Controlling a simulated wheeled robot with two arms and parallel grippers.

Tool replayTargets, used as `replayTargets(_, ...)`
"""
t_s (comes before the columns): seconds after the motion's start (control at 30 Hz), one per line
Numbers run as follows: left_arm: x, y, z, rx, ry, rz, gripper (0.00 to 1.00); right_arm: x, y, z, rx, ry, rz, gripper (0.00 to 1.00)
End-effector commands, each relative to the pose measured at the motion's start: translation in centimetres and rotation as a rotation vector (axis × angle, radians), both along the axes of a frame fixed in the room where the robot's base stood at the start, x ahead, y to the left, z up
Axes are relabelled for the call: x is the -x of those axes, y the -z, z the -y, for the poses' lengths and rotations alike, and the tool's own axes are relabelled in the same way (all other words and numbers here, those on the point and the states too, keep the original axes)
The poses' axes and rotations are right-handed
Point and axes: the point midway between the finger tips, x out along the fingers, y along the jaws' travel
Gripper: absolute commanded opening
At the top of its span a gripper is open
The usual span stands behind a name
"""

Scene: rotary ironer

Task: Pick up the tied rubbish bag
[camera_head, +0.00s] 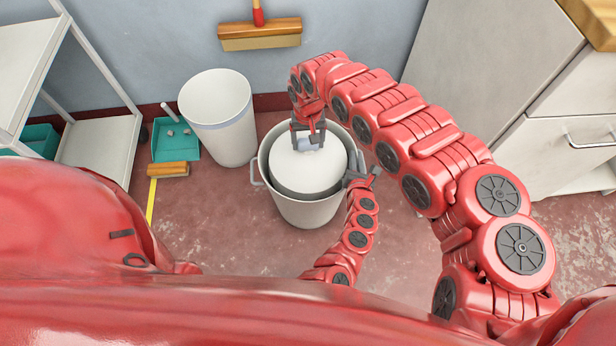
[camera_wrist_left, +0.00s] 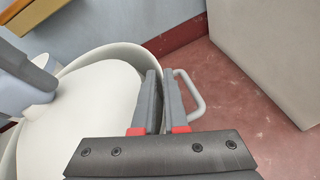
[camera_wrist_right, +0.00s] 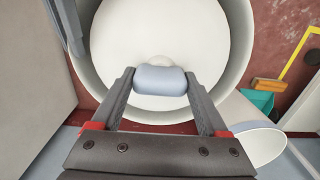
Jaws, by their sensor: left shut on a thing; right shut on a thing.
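The tied rubbish bag (camera_head: 300,172) is a white, rounded bulk sitting inside a pale grey bin (camera_head: 308,213). Its top has a bluish-grey tied knot (camera_wrist_right: 160,80). My right gripper (camera_head: 308,138) reaches down from above and is shut on the knot, with one finger on each side of it in the right wrist view (camera_wrist_right: 160,88). My left gripper (camera_head: 360,178) is shut on the bin's right rim, beside a side handle (camera_wrist_left: 190,95); its fingers straddle the wall in the left wrist view (camera_wrist_left: 163,85). The bag's lower part is hidden inside the bin.
An empty white bin (camera_head: 216,105) stands close by on the left. Further left are a teal dustpan (camera_head: 178,143), a hand brush (camera_head: 168,169) and a white shelf rack (camera_head: 98,150). A broom (camera_head: 260,36) is at the wall. A grey cabinet (camera_head: 490,60) stands right.

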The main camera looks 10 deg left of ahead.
Motion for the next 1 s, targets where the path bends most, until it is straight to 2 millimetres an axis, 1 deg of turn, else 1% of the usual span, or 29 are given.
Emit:
replayTargets(0.03, 0.0, 0.0, 0.0, -0.002, 0.001, 0.000, 0.00, 0.0, 0.0, 0.0, 0.000, 0.000, 0.000, 0.12)
replayTargets(0.1, 0.0, 0.0, 0.0, -0.002, 0.001, 0.000, 0.00, 0.0, 0.0, 0.0, 0.000, 0.000, 0.000, 0.00)
replayTargets(0.43, 0.0, 0.0, 0.0, -0.002, 0.001, 0.000, 0.00, 0.0, -0.1, 0.0, -0.001, 0.000, 0.001, 0.00)
replayTargets(0.53, 0.0, 0.0, 0.0, -0.002, 0.000, 0.000, 0.00, -0.1, -0.6, -0.1, -0.002, 0.000, 0.002, 0.00)
replayTargets(0.67, 0.0, 0.0, 0.0, -0.002, 0.000, 0.000, 0.00, -0.3, -2.1, 0.0, -0.001, 0.002, 0.005, 0.00)
replayTargets(0.8, 0.0, 0.0, -0.1, -0.002, 0.000, -0.001, 0.00, -0.4, -4.8, 0.0, -0.001, 0.002, 0.009, 0.00)
replayTargets(1.0, 0.0, 0.0, 0.0, -0.002, 0.000, -0.001, 0.00, -0.2, -8.2, 0.1, 0.001, 0.001, 0.006, 0.00)
